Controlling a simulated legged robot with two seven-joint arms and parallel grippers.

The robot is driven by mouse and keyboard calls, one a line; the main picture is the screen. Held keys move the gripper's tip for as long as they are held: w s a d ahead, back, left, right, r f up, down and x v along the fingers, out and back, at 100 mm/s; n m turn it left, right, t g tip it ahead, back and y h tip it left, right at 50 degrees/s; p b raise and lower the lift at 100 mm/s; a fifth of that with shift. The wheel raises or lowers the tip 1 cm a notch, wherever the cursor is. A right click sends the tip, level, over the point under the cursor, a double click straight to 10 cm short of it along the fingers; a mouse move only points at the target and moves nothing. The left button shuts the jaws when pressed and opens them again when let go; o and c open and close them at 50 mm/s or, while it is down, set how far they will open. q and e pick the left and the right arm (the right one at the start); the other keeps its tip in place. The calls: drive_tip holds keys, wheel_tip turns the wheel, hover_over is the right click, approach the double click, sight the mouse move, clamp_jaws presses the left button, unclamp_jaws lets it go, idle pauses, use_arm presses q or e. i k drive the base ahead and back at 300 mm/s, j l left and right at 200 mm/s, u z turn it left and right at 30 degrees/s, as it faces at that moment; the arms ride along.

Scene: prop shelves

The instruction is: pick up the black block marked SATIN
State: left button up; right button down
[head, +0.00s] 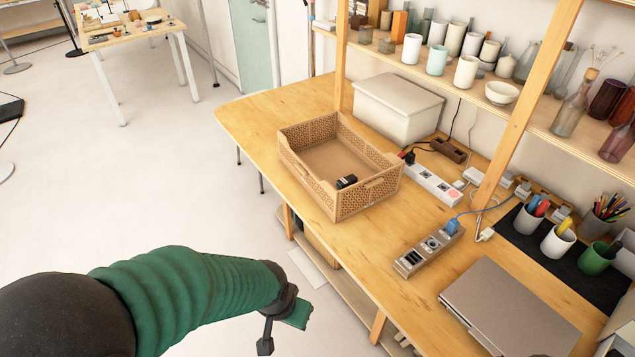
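A small black block (346,182) lies inside the tan crate (365,205), near the crate's front right wall. It has a pale mark on it, too small to read, so I cannot confirm the word SATIN. My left gripper (282,332) is at the lower middle, in front of the table edge and well apart from the crate. Its fingers are spread and nothing shows between them. My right gripper is not in view.
The crate stands on a wooden table (255,118). A white lidded box (395,112) is behind it. Power strips (432,185) with cables lie to its right, and a closed laptop (510,310) at the front right. The table left of the crate is clear.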

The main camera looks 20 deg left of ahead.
sight(343, 183)
drive_tip(key=u, duration=0.55)
drive_tip(key=i+j+u, duration=0.1)
drive_tip(key=i+j, duration=1.5)
drive_tip(key=i+l, duration=0.4)
